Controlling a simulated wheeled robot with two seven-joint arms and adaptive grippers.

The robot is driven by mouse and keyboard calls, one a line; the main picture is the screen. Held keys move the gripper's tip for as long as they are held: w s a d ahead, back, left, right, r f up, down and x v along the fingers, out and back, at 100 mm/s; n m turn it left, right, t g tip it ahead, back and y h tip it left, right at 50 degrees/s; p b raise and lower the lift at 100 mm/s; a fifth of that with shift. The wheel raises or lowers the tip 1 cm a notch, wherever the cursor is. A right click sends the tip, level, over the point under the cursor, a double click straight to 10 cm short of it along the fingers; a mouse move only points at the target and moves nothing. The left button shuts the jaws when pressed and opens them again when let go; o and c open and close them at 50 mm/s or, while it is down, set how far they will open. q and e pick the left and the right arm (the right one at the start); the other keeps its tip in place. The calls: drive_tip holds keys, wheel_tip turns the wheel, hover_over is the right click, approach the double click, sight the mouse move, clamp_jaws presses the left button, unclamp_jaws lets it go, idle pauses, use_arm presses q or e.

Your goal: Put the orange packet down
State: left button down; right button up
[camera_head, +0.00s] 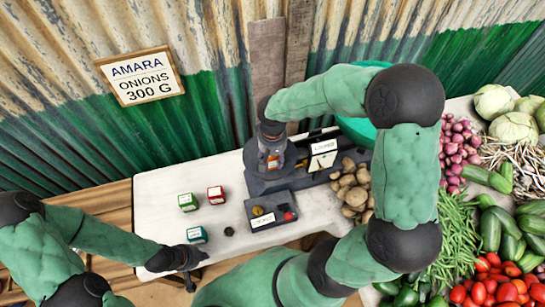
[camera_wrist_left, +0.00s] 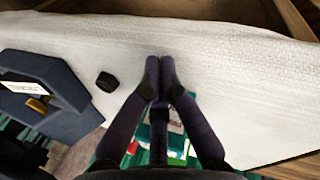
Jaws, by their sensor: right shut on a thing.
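In the head view, my right gripper (camera_head: 271,150) reaches down from above over the dark scale (camera_head: 258,184) and is shut on the orange packet (camera_head: 273,163). Only a small orange part of the packet shows between the fingers. I cannot tell whether its underside touches the scale. My left gripper (camera_head: 190,263) is low at the table's front left edge, empty, with its fingertips together in the left wrist view (camera_wrist_left: 160,75).
Green (camera_head: 187,202), red (camera_head: 216,195) and teal (camera_head: 196,235) packets stand on the white table (camera_head: 160,205). A small black piece (camera_head: 229,231) lies near a dark tray (camera_head: 284,222) of weights. Potatoes (camera_head: 352,188) and vegetables crowd the right. The table's left part has free room.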

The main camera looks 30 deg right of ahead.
drive_tip(key=shift+f, duration=0.15)
drive_tip(key=o, duration=1.2)
drive_tip(key=shift+r, duration=0.2)
wheel_tip(320, 180, up, 12)
drive_tip(key=shift+p, duration=1.2)
